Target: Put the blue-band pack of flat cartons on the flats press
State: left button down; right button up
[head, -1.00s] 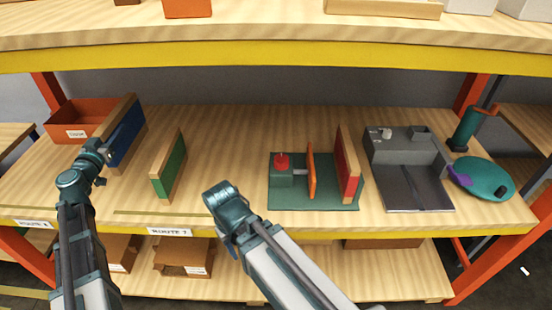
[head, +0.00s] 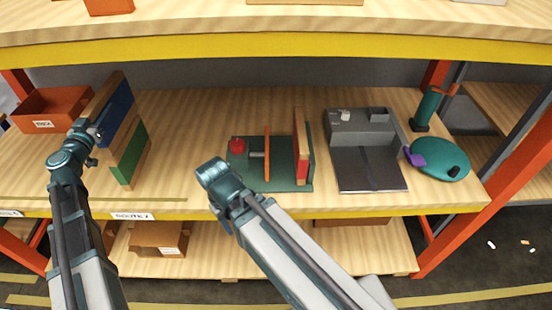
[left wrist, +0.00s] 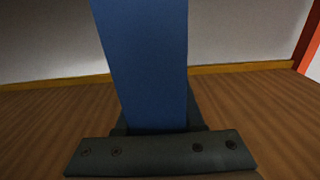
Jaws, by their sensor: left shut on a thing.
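The blue-band pack (head: 118,112) is a tall, thin tan slab with a blue face, upright at the left of the shelf. My left gripper (head: 97,134) is shut on its near edge. In the left wrist view the blue pack (left wrist: 150,65) stands up from between the jaws. I cannot tell whether its bottom clears the shelf; the green-band pack hides part of it. The flats press (head: 240,176) has a dark green base, a red knob and an upright orange plate. My right gripper (head: 210,172) is in front of the press, its fingers not clear.
The green-band pack (head: 130,154) stands close to the blue one. A red-faced slab (head: 302,150) stands on the press, right of the orange plate. A grey fixture (head: 365,160) and a teal disc (head: 440,158) lie further right. An orange bin (head: 60,102) is at left. Shelf between green pack and press is clear.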

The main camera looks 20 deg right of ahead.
aim_at(281, 161)
jog(key=k+l, duration=0.1)
jog(key=l, duration=0.3)
jog(key=k+l, duration=0.1)
jog(key=l, duration=0.35)
jog(key=k+l, duration=0.1)
jog(key=l, duration=0.3)
jog(key=k+l, duration=0.1)
jog(key=l, duration=0.35)
jog(key=k+l, duration=0.1)
jog(key=l, duration=0.3)
jog(key=k+l, duration=0.1)
jog(key=l, duration=0.3)
